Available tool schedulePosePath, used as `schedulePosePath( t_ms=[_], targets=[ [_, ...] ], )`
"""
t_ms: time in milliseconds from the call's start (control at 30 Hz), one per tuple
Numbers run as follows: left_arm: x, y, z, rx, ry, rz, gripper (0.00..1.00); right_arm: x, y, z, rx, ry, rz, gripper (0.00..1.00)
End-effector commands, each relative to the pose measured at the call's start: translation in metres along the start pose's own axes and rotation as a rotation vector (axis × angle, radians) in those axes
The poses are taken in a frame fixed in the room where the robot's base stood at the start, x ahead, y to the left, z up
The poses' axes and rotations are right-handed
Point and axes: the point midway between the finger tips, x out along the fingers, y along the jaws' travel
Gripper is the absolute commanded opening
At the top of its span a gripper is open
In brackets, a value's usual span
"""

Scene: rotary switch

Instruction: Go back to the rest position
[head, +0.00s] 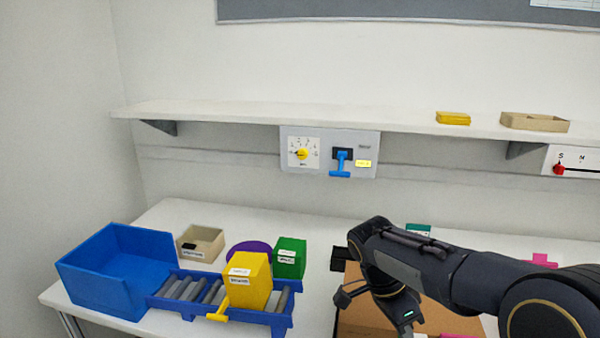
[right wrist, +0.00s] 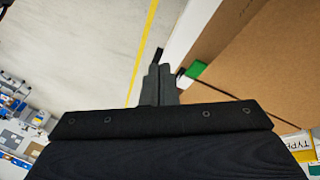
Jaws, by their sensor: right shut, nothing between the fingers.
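My right gripper (head: 346,294) is low over the table at the centre right of the head view, beside the brown cardboard surface and left of my arm. In the right wrist view its fingers (right wrist: 158,85) are together, with nothing between them. The rotary switch (head: 302,153) with a yellow knob is on the grey wall panel under the shelf, away from the gripper. A blue T-shaped handle (head: 341,163) is on the same panel. My left gripper is in neither view.
A blue bin (head: 115,275), a blue roller tray (head: 180,293), a yellow box (head: 248,280) and a green box (head: 289,258) stand on the left of the table. The brown cardboard (head: 365,322) lies under my right arm. A shelf (head: 250,112) spans the wall above.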

Motion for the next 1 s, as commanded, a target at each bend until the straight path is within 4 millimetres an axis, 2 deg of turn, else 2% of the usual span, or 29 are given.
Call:
schedulePosePath(
  t_ms=[33, 233, 367, 500, 600, 733, 1000],
  targets=[
    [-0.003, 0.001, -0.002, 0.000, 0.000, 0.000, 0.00, 0.004, 0.021, -0.009, -0.094, -0.103, -0.047, 0.00],
    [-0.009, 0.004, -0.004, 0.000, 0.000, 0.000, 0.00, 0.012, 0.087, -0.009, -0.482, -0.331, -0.362, 0.00],
    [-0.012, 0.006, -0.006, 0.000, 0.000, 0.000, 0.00, 0.013, 0.128, 0.001, -0.687, -0.334, -0.620, 0.00],
    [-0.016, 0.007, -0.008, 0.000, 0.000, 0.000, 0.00, 0.016, 0.160, 0.018, -0.860, -0.214, -0.863, 0.00],
    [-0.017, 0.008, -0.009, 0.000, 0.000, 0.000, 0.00, 0.019, 0.174, 0.028, -0.944, -0.101, -0.973, 0.00],
    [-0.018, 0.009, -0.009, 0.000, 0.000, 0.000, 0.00, 0.024, 0.183, 0.038, -1.010, 0.013, -1.045, 0.00],
    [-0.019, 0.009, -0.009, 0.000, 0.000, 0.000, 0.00, 0.025, 0.185, 0.041, -1.036, 0.059, -1.065, 0.00]
  ],
)
